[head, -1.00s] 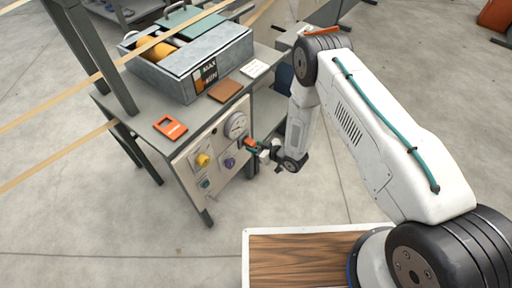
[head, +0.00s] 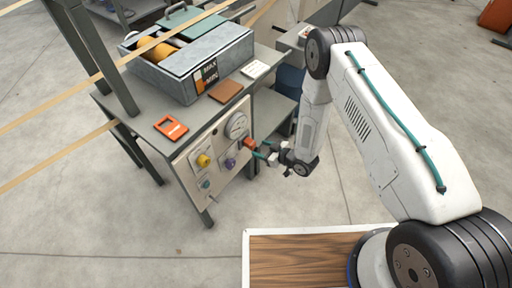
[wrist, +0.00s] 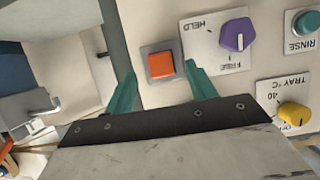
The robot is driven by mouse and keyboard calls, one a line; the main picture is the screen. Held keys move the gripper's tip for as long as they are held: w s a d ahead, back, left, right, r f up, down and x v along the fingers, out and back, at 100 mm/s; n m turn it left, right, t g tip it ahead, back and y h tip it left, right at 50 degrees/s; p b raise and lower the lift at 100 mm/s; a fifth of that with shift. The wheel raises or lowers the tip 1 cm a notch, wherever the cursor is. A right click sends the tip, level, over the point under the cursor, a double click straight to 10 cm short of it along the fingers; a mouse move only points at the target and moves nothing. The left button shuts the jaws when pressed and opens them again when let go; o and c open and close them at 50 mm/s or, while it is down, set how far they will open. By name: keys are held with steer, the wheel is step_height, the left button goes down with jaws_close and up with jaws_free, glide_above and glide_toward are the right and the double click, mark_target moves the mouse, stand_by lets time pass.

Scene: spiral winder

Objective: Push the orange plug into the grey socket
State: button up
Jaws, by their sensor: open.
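The orange plug (wrist: 160,65) shows in the wrist view as an orange square end within the grey square socket (wrist: 147,51) on the panel. In the head view the plug (head: 249,144) sticks out from the panel's right part. How deep it sits cannot be told. My gripper (head: 266,152) is open and empty, just right of the plug and apart from it in the head view. In the wrist view its two green fingers (wrist: 161,84) stand apart, below and to either side of the plug.
The pale panel carries a purple knob (wrist: 236,35), a yellow knob (wrist: 294,116), a teal button (wrist: 306,22) and a round gauge (head: 236,126). The bench top (head: 142,112) above holds a grey tank (head: 185,70). The floor in front is clear.

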steer(key=shift+v, duration=1.5)
